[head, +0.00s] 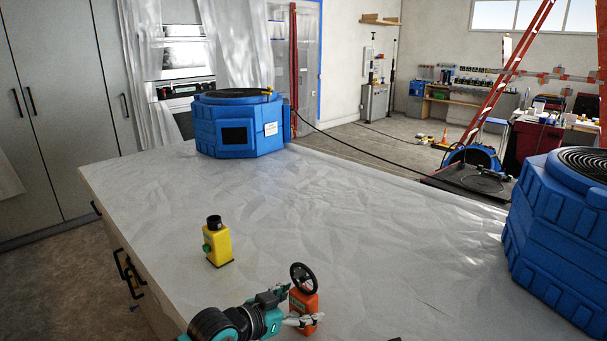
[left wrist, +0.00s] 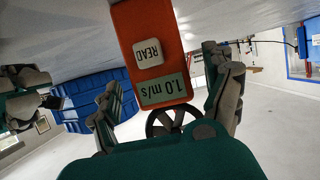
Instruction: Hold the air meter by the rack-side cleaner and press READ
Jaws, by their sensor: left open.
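The orange air meter (head: 305,302) with a black wheel-like fan head is upright near the front of the white counter. I cannot tell whether its base touches the counter. In the left wrist view the meter (left wrist: 137,28) shows a white READ button (left wrist: 148,53) and a display (left wrist: 163,90) reading 1.0 m/s. My left gripper (head: 288,308) is open, its fingers on either side of the meter. A blue cleaner (head: 541,240) stands at the right and another (head: 240,140) at the back left. A grey and green part at the left wrist view's left edge looks like my right gripper (left wrist: 22,90); its jaws are unclear.
A yellow device (head: 217,246) with a black top stands on the counter (head: 350,225) left of the meter. The counter's middle is clear. A red ladder (head: 505,75) and a cluttered workbench lie beyond it; grey cabinets (head: 60,100) stand at the left.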

